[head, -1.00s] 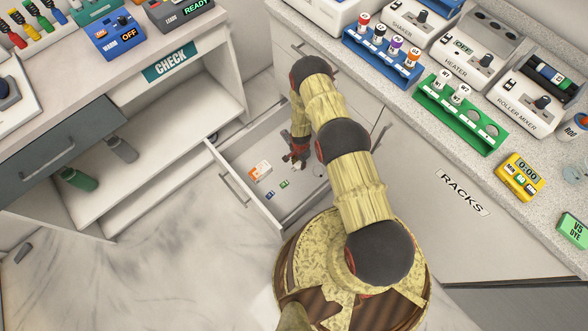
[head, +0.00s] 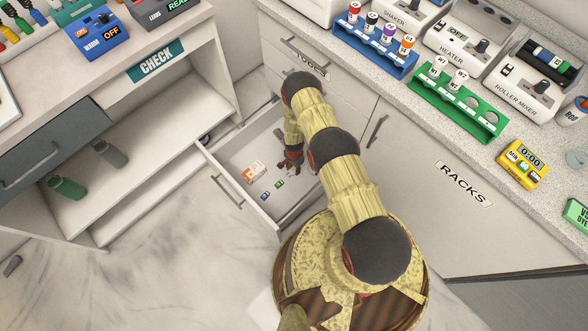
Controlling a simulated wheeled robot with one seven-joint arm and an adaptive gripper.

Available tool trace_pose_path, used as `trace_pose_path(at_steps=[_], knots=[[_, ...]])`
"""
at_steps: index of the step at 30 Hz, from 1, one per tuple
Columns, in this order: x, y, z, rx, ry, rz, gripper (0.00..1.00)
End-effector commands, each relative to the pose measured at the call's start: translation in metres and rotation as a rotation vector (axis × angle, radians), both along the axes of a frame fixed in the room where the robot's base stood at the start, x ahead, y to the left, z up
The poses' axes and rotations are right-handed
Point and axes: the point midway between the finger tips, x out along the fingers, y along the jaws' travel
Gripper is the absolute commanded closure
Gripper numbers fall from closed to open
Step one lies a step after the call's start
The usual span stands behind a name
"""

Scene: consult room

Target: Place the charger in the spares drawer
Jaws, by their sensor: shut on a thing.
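My gripper (head: 290,163) is dark and red, small in the head view, and points down over the open drawer (head: 226,184), near its right inner side. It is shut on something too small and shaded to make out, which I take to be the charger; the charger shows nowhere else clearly. The drawer is white and pulled out below another drawer front. Its own label is not in sight. I cannot tell whether the gripper's tips touch the drawer floor.
In the drawer lie an orange-and-white box (head: 254,172) and small blue and green pieces (head: 278,184), left of my gripper. The closed drawer above carries a partly hidden label (head: 313,68). An open shelf unit (head: 140,165) stands left, and a counter with racks (head: 458,108) right.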

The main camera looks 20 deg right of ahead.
Motion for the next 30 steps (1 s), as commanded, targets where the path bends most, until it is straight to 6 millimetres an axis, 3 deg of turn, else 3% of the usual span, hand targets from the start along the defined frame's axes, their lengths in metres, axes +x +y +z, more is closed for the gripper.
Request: trace_pose_path(at_steps=[1,2,11,22,30], knots=[[-0.001,0.000,-0.002,0.001,0.001,0.000,0.97],[-0.001,0.000,-0.002,0.000,0.001,0.000,0.72],[-0.001,0.000,-0.002,0.000,0.001,0.000,0.55],[0.000,0.000,0.002,0.000,-0.001,0.000,0.55],[0.001,0.000,0.051,0.000,-0.002,0.000,0.55]])
